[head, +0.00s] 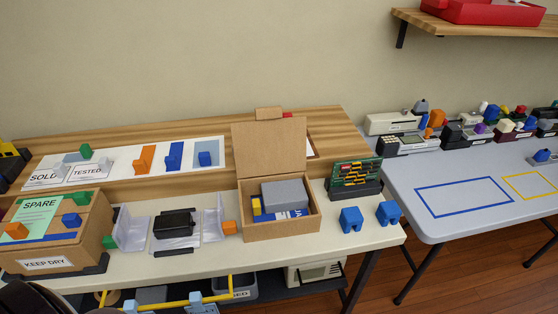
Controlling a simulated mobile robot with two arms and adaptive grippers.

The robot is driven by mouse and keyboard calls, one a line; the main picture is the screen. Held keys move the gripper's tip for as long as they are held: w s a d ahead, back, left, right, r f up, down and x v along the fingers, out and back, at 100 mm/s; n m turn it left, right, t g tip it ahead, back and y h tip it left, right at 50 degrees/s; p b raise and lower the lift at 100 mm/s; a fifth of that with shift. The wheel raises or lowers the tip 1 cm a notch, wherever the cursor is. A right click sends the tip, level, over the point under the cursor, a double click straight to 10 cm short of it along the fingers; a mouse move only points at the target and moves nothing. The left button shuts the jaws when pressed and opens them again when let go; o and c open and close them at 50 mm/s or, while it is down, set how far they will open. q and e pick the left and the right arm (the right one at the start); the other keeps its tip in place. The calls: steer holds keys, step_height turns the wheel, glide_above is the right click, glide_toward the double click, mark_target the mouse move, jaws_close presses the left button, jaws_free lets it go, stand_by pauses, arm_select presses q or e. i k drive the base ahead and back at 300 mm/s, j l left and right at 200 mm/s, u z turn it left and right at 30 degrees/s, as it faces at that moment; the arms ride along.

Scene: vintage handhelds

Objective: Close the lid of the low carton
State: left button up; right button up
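The low carton (281,230) is a brown cardboard box on the cream table, right of the middle. Its lid (268,150) is open and stands up at the back edge, with a small tuck flap (268,113) at its top. Inside the carton lie a grey block (284,192), a small yellow piece (256,206) and a blue-and-white item (291,214). The contents appear to sit at or below the rim, though the exact height is hard to tell. Neither of my grippers shows in the head view.
An orange block (229,228) stands by the carton's left wall. Left of it are a clear tray with a black device (174,224) and a closed KEEP DRY carton (60,255). Right are a green circuit board (355,173) in a rack and two blue blocks (351,219).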

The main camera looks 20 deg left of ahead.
mark_target(271, 144)
steer(key=l+u, duration=0.65)
steer(key=u, duration=0.15)
steer(key=k+l+u, duration=0.15)
steer(key=u, duration=0.2)
steer(key=l, duration=0.1)
